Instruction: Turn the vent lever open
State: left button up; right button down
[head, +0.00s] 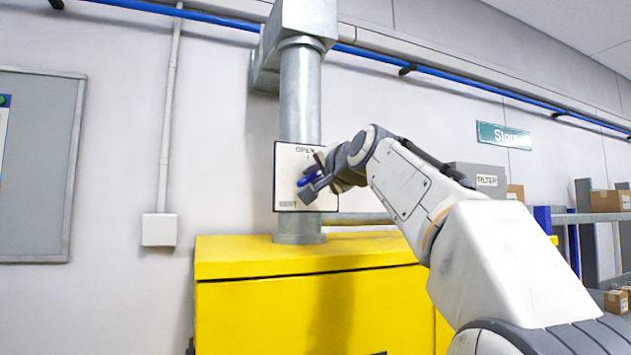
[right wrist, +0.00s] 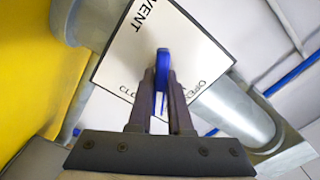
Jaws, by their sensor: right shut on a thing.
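The vent lever (head: 309,180) is blue and sits in front of a white plate (head: 289,166) marked "OPEN" at the top and "VENT" at the bottom. The plate is fixed on a grey vertical duct (head: 300,95). My right gripper (head: 314,185) is at the plate, shut on the lever. In the right wrist view the blue lever (right wrist: 162,72) stands between the two dark fingers (right wrist: 162,95), and the plate (right wrist: 120,62) shows behind with "VENT", "OPEN" and a partly hidden "CLO..." label. My left gripper is out of the head view.
A yellow cabinet (head: 300,315) stands under the duct. A grey box marked "FILTER" (head: 478,176) and shelving with cardboard boxes (head: 606,201) are at the right. A grey board (head: 40,170) hangs on the left wall; the wall between is clear except for a conduit box (head: 159,230).

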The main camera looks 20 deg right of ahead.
jog(key=n+b, duration=0.1)
jog(key=n, duration=0.5)
jog(key=shift+f, duration=0.15)
jog(key=n+b, duration=0.1)
jog(key=n, duration=0.4)
jog(key=shift+n, duration=0.4)
jog(key=c, duration=0.8)
grip_release()
jog(key=shift+c, duration=0.2)
